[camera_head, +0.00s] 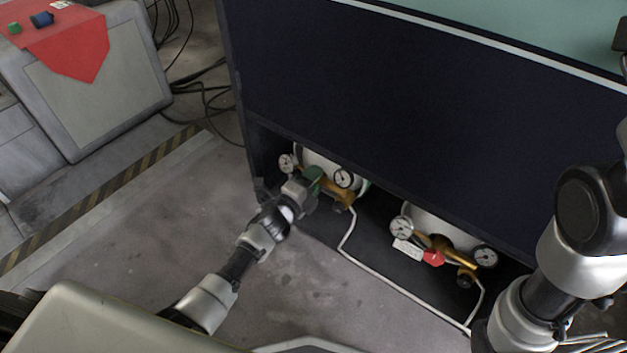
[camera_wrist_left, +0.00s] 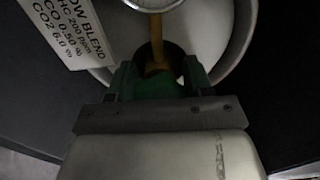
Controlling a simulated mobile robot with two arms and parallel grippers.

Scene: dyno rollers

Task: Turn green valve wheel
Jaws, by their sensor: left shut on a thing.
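The green valve wheel (camera_head: 315,174) is on the brass fitting of the left gas cylinder, in the low opening of the dark cabinet. My left gripper (camera_head: 309,187) reaches in from the lower left and is shut on the green valve wheel. In the left wrist view, green (camera_wrist_left: 157,87) shows between the fingers, against the brass stem and white cylinder (camera_wrist_left: 232,70); the gripper body hides much of the wheel. My right arm stands at the right edge of the head view, its gripper out of sight.
A second cylinder with a red valve wheel (camera_head: 433,258), brass regulator and gauges stands to the right. A white hose (camera_head: 375,270) runs along the cabinet floor. The cabinet's dark front panel (camera_head: 400,110) overhangs the cylinders. Open floor (camera_head: 170,230) lies to the left.

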